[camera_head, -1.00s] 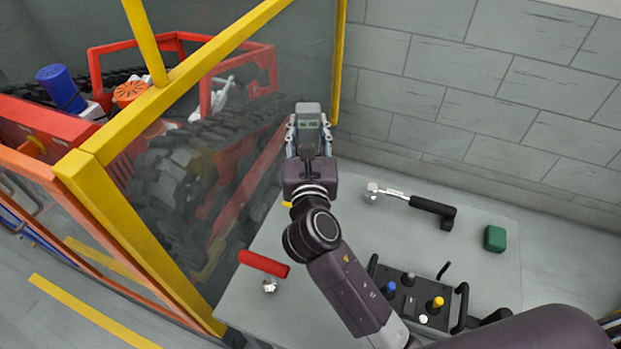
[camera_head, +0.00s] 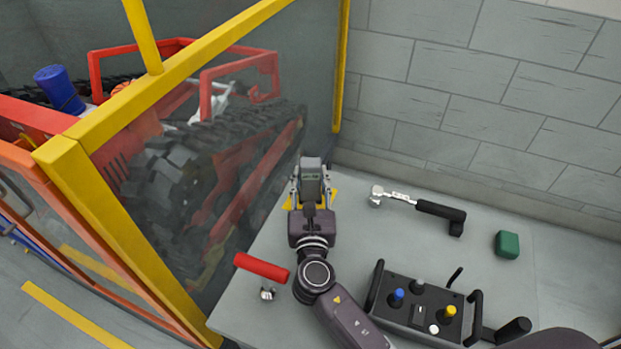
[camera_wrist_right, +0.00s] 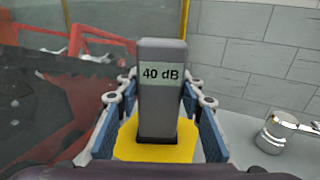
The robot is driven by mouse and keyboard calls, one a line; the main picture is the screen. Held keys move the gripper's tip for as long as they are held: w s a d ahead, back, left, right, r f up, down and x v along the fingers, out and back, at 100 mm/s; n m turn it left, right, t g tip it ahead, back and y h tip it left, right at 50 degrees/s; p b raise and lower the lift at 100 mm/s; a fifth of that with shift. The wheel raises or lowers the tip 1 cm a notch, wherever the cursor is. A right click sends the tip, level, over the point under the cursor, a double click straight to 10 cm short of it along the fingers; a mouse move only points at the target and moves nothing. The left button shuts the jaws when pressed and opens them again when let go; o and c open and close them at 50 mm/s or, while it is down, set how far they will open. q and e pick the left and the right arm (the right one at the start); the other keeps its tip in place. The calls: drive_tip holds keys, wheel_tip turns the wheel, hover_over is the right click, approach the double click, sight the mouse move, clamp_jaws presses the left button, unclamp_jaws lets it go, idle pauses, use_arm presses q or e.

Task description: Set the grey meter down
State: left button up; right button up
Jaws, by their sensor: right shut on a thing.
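The grey meter (camera_head: 311,172) is upright between the fingers of my right gripper (camera_head: 311,192), which is shut on it. In the right wrist view the meter (camera_wrist_right: 160,90) shows a display reading "40 dB", between the blue-padded fingers of the gripper (camera_wrist_right: 158,125). My left gripper is not in view.
A ratchet-like tool with a black handle (camera_head: 438,211) and a green block (camera_head: 507,245) lie to the right. A control box with levers (camera_head: 420,305) stands in front. A red cylinder (camera_head: 262,267) and small metal piece (camera_head: 267,294) lie left. A yellow-framed clear screen (camera_head: 110,190) borders the table.

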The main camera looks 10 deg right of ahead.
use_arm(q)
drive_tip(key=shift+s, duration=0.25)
use_arm(e)
drive_tip(key=shift+r, duration=0.1)
drive_tip(key=o, duration=1.3)
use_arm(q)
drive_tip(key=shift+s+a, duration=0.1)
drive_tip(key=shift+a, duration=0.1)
use_arm(e)
drive_tip(key=s, duration=0.3)
drive_tip(key=s+a+b, duration=0.1)
drive_tip(key=s, duration=0.3)
drive_tip(key=s+a, duration=0.1)
drive_tip(key=s, duration=0.3)
drive_tip(key=shift+a, duration=0.1)
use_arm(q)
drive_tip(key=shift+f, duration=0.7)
use_arm(e)
drive_tip(key=shift+s+a, duration=0.1)
drive_tip(key=shift+s, duration=0.35)
